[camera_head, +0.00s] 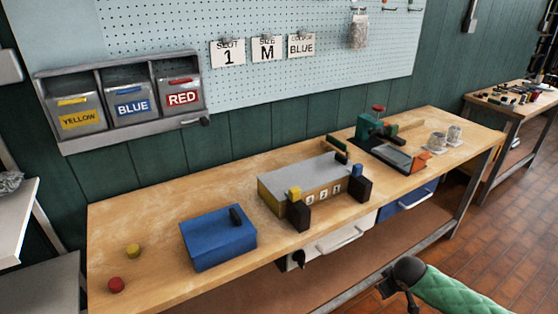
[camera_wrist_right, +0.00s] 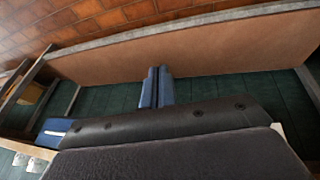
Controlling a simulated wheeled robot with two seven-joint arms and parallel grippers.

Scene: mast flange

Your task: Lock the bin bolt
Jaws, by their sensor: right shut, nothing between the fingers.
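Three grey bins hang in a wall rack (camera_head: 50,143) at the upper left of the head view. They are labelled yellow (camera_head: 79,120), blue (camera_head: 132,106) and red (camera_head: 181,97). A small dark bolt-like part (camera_head: 204,121) sits at the rack's lower right, below the red bin. Whether it is locked is too small to tell. My right gripper (camera_wrist_right: 157,88) shows in the right wrist view as two blue fingers, shut together and empty. It faces the space under the workbench, far from the bins. My left gripper is not in view.
The wooden workbench (camera_head: 130,222) carries a blue box (camera_head: 215,240), a grey block with digit dials (camera_head: 300,182), a green-and-red device (camera_head: 372,128), metal cups and red and yellow buttons. Blue (camera_head: 408,198) and white (camera_head: 347,232) drawers are below. A green padded form reaches in lower right.

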